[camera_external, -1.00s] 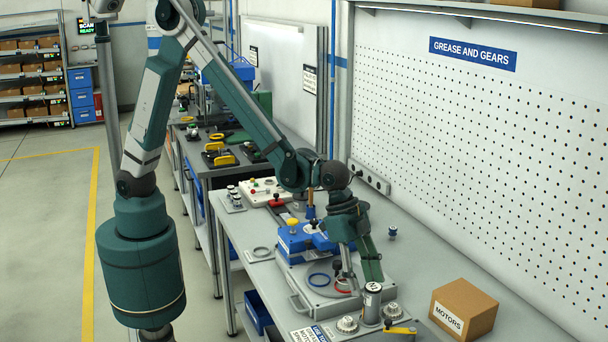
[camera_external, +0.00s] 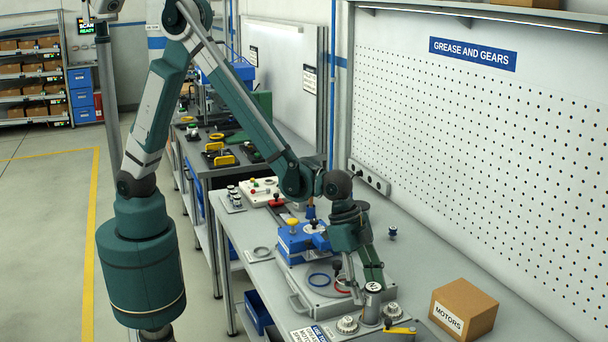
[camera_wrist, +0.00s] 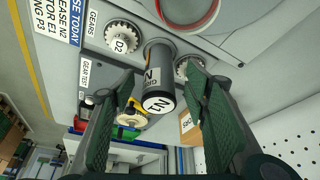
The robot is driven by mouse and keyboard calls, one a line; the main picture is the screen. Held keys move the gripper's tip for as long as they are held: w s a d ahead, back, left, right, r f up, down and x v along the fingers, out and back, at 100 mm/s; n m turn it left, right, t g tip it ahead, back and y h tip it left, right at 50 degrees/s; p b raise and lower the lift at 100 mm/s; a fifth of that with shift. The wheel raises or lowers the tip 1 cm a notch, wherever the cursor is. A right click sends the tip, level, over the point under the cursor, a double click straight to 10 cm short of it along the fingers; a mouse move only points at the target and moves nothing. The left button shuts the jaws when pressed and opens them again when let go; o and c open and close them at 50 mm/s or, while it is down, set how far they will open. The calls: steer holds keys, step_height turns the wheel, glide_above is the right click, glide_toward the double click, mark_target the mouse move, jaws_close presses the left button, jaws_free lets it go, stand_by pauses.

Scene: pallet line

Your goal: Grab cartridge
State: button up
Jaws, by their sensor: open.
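A dark grease cartridge (camera_external: 371,309) with a pale marked end stands on the bench. In the wrist view the cartridge (camera_wrist: 158,80) shows a "GR…" label, cut off from sight, and "N1" on its round end. My gripper (camera_external: 366,285) is beside and just above the cartridge's top end. In the wrist view my gripper (camera_wrist: 156,76) is open, with one green finger on each side of the cartridge and visible gaps. The cartridge is not held.
A "MOTORS" box (camera_external: 464,309) is to the right.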

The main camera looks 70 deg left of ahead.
mark_target(376, 322)
steer(key=shift+f, duration=0.15)
steer(key=shift+x, duration=2.45)
steer(key=shift+d, duration=0.1)
steer(key=c, duration=1.1)
steer(key=shift+r, duration=5)
